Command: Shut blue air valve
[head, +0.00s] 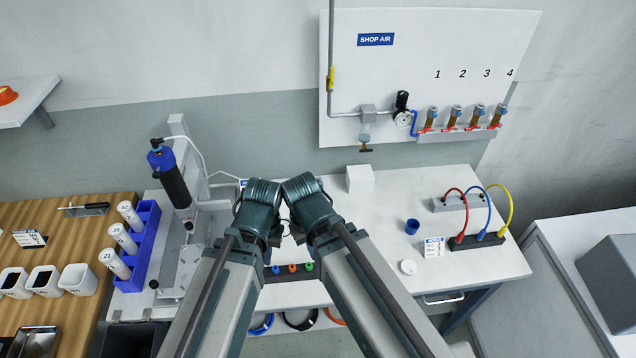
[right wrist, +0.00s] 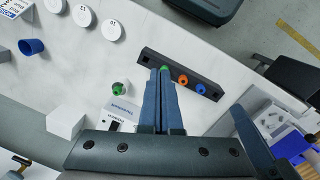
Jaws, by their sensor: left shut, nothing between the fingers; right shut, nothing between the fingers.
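The shop-air panel (head: 430,60) is on the back wall, with several valves with red handles, numbered from 1 (head: 430,122) to 4 (head: 499,115). No valve is plainly blue. On the bench, a dark block (right wrist: 150,57) carries a green, an orange and a blue (right wrist: 200,88) fitting. My right gripper (right wrist: 165,72) is shut and empty, its tips overlapping the green fitting in the right wrist view. My left gripper (head: 260,205) is shut and empty over the bench, close beside the right wrist.
A socket block (head: 476,243) with red, blue and yellow hoses stands at the bench's right. A blue cup (head: 412,226), a white cube (head: 360,178) and a white round piece (head: 408,267) are near it.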

